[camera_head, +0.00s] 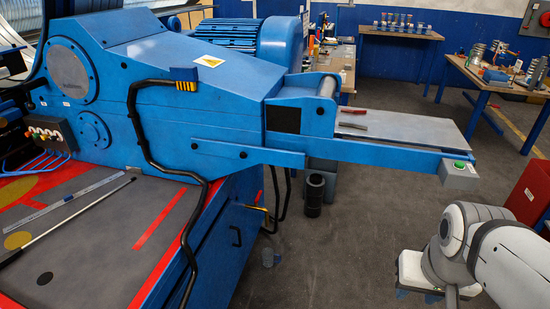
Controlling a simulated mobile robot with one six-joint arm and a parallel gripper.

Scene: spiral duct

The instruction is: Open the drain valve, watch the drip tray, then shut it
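A small brass-coloured fitting (263,211), possibly the drain valve, sticks out low on the blue machine's side, right of the black handle. It is too small to tell how its handle is set, and I see no drip from it. I cannot pick out a drip tray for certain. My arm is at the lower right, well away from the fitting. A white end part with blue tips, probably my gripper (417,290), shows partly beneath it; its finger opening is unclear.
The large blue machine (170,110) fills the left. Its outfeed table (405,128) juts right, carrying a green-button box (458,174). Black cylinders (314,193) stand beneath. A red cabinet (530,192) is at right. Grey floor between machine and arm is clear.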

